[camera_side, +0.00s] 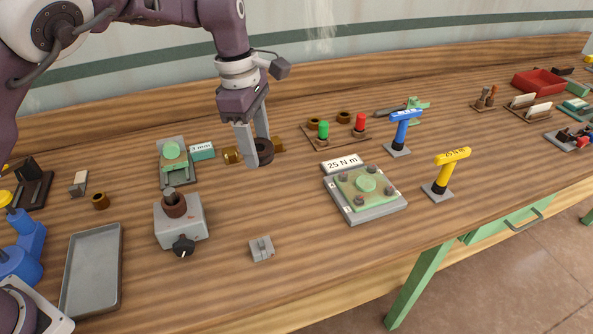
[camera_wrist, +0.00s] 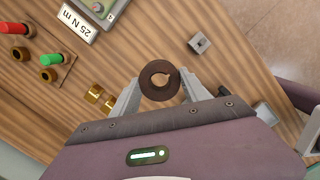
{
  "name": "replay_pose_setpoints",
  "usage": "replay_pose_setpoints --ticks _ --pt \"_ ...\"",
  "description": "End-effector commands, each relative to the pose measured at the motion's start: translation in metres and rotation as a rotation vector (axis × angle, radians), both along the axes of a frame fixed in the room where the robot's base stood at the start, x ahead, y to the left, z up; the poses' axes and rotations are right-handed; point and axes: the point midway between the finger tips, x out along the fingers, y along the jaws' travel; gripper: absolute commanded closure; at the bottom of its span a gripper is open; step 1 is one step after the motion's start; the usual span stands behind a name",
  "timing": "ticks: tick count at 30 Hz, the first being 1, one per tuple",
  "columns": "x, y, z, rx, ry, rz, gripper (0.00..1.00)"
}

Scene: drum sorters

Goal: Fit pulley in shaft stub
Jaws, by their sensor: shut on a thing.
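My gripper (camera_side: 252,157) is shut on a dark ring-shaped pulley (camera_side: 264,154) and holds it above the table. In the wrist view the pulley (camera_wrist: 147,85) sits between the two fingertips, its round bore facing the camera, with a small notch in the bore. The shaft stub (camera_side: 168,192) is a grey post rising from a brown collar on a light grey box (camera_side: 183,228) with a black knob. It stands left of and nearer the side camera than my gripper, apart from the pulley. In the wrist view the stub is hidden; part of the box (camera_wrist: 265,113) shows.
Brass bushings (camera_side: 232,155) lie beside my gripper. A small grey block (camera_side: 261,248) and an empty grey tray (camera_side: 92,270) lie in front. A bolted plate (camera_side: 385,208) and blue (camera_side: 400,131) and yellow (camera_side: 441,178) T-handles stand to the right. The table between pulley and box looks clear.

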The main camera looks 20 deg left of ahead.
Motion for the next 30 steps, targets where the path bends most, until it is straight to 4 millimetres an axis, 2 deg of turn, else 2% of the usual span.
replay_pose_setpoints --ticks 1,3,6,10,13,16,26,30 --pt "-0.009 0.02 0.012 -0.006 -0.002 0.113 1.0" --pt "-0.027 0.05 0.024 -0.008 -0.001 0.299 1.0" --pt "-0.059 0.088 0.034 -0.008 0.0 0.554 1.0" --pt "-0.097 0.119 0.035 -0.006 0.001 0.799 1.0" --pt "-0.116 0.131 0.033 -0.004 0.0 0.907 1.0" --pt "-0.124 0.135 0.031 -0.001 0.0 0.951 1.0" --pt "-0.124 0.136 0.03 -0.003 -0.001 0.954 1.0" --pt "-0.124 0.135 0.018 -0.001 0.001 0.953 1.0"
